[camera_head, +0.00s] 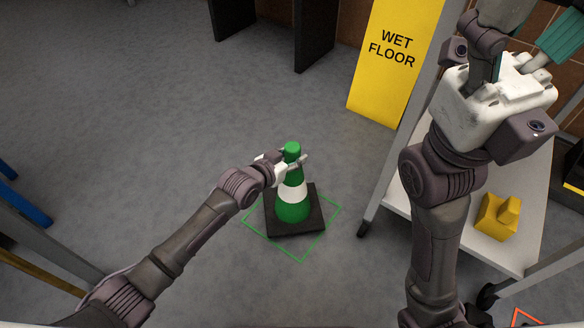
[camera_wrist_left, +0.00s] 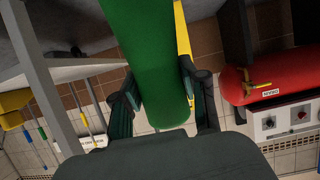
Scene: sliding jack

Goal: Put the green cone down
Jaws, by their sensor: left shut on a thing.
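The green cone (camera_head: 292,208) has a white band and a square black base (camera_head: 296,232). It stands upright over a green square outline (camera_head: 272,244) on the floor, its base turned relative to the outline. I cannot tell whether the base touches the floor. My left gripper (camera_head: 291,160) is shut on the cone near its top. In the left wrist view the green cone (camera_wrist_left: 152,60) sits between the two dark fingers of my left gripper (camera_wrist_left: 165,92). My right gripper (camera_head: 528,55) is high at the upper right, away from the cone; its finger opening is unclear.
A yellow wet floor sign (camera_head: 392,60) stands behind, to the right. A wheeled cart (camera_head: 440,225) with a yellow object (camera_head: 497,217) is at the right. Blue legs (camera_head: 27,207) show at the left edge. Grey floor left of the cone is clear.

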